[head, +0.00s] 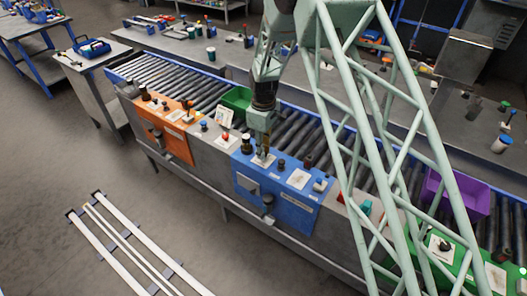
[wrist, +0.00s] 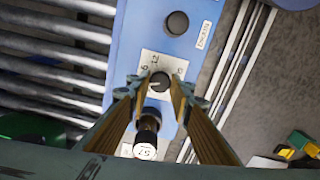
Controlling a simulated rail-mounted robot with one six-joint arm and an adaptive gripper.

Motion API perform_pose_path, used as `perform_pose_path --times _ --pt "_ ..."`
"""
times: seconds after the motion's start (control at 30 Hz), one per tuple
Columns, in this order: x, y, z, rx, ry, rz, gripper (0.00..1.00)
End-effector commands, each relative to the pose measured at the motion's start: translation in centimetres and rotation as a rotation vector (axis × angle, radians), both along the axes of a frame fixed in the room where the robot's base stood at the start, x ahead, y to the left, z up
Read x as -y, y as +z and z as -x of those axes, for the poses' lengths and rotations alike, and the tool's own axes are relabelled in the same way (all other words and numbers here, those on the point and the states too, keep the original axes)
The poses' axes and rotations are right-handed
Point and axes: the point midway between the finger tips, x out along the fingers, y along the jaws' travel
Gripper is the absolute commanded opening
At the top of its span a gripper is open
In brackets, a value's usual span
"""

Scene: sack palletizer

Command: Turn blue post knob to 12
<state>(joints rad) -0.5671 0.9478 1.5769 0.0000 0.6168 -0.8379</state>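The blue post (head: 275,195) is the middle panel on the front of the roller conveyor; it also shows in the wrist view (wrist: 140,40). In the wrist view its dark round knob (wrist: 160,84) sits on a pale dial plate (wrist: 148,66) with small printed numbers, 6 and 12 among them. A short light mark shows on the knob; which number it points at is too small to tell. My gripper (wrist: 158,92) is open, with one finger on each side of the knob and gaps visible. In the head view my gripper (head: 262,152) is low over the post and hides the knob.
A dark cylinder with a white, numbered top (wrist: 146,138) stands close beside the knob, between my fingers' bases. Another dark round knob (wrist: 177,23) is farther along the panel. An orange post (head: 168,130) is to the left, a green bin (head: 237,100) behind.

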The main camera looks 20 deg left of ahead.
Motion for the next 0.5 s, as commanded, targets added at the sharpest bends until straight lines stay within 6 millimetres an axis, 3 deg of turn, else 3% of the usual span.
perform_pose_path --times 0.5 --pt "-0.01 -0.04 -0.01 0.000 -0.075 0.000 0.09"
